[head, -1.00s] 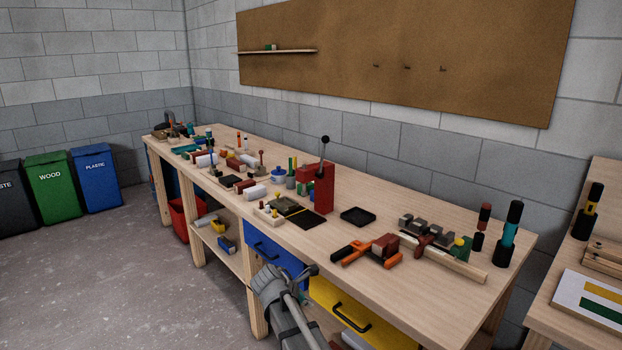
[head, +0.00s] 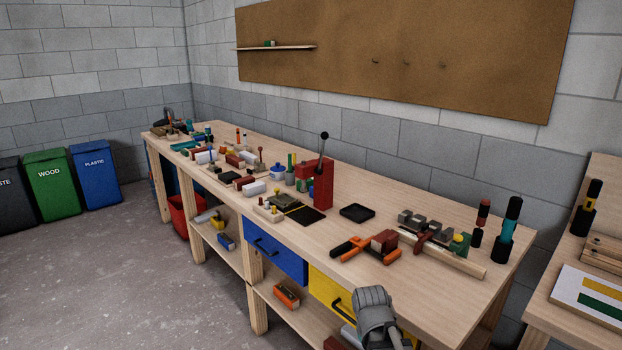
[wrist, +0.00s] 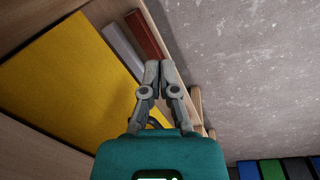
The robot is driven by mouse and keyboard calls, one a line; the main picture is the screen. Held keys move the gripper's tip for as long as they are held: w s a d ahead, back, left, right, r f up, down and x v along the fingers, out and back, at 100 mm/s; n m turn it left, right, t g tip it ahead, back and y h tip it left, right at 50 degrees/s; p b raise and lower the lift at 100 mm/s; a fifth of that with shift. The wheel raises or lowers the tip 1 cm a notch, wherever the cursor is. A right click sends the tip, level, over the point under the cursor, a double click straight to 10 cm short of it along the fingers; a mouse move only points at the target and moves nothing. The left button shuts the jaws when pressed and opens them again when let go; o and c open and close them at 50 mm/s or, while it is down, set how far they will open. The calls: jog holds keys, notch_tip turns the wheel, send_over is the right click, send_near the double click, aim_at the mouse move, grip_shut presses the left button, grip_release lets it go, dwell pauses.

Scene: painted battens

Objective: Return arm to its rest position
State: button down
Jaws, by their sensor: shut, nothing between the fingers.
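My gripper (wrist: 159,66) shows in the wrist view with its two grey fingers drawn together at the tips and nothing between them. It is in front of the yellow drawer (wrist: 70,85), which fills the left of that view. In the head view, a grey part of my arm stands at the bottom, right of centre, in front of the yellow drawer (head: 331,291). I cannot make out the fingertips there. The gripper appears apart from the bench items.
The workbench (head: 440,305) carries an orange clamp (head: 372,255), a red lever press (head: 322,187) and several small parts. The blue drawer (head: 275,251) is left of the yellow one. A side table (head: 545,312) stands right. Open floor (head: 130,270) lies left, before the bins (head: 96,175).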

jog(key=s+r+m+p, duration=0.1)
jog(key=r+m+p, duration=0.1)
jog(key=r+p, duration=0.5)
jog(key=s+d+r+m+y+p, duration=0.1)
jog(key=s+r+p, duration=0.1)
jog(key=r+p, duration=0.5)
jog(key=shift+d+r+m+p, duration=0.3)
jog(key=shift+m+p, duration=0.05)
jog(key=shift+m, duration=0.05)
